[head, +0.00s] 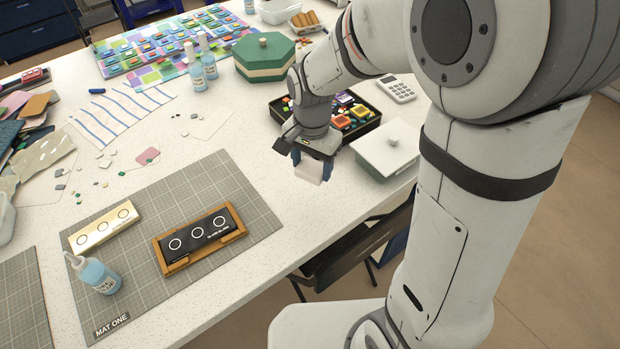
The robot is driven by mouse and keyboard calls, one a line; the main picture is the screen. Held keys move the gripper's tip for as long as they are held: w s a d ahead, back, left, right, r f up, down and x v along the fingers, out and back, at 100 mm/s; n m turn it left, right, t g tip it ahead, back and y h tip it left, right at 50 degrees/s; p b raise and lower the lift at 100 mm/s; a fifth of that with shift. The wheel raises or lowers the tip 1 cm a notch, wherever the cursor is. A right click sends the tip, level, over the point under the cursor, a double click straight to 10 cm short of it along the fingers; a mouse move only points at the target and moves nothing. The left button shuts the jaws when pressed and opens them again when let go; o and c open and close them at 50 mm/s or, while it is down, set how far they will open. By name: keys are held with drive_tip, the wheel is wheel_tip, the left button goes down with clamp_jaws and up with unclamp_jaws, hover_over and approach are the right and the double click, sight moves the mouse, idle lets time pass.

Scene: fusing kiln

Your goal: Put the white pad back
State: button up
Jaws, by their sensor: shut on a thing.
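My gripper (314,168) hangs above the table near its front edge, right of the grey mat and in front of the black tray. It points down and is shut on a small pale block, the white pad (307,173). The fingers hide part of the pad, and it appears held above the tabletop. A white lidded box (387,152) stands just right of the gripper, apart from it.
The black tray (375,123) holds colourful glass pieces. On the grey mat (212,180) are a wooden frame (236,238) with a black bar, a gold bar (103,228) and a blue bottle (97,275). A green-lidded box (264,57) stands behind. Bare tabletop lies left of the gripper.

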sight(312, 167)
wheel_tip(312, 167, down, 4)
drive_tip(key=shift+r, duration=0.25)
drive_tip(key=shift+f, duration=1.75)
drive_tip(key=shift+f, duration=0.25)
drive_tip(key=o, duration=0.9)
drive_tip(key=shift+r, duration=0.1)
drive_tip(key=shift+o, duration=0.2)
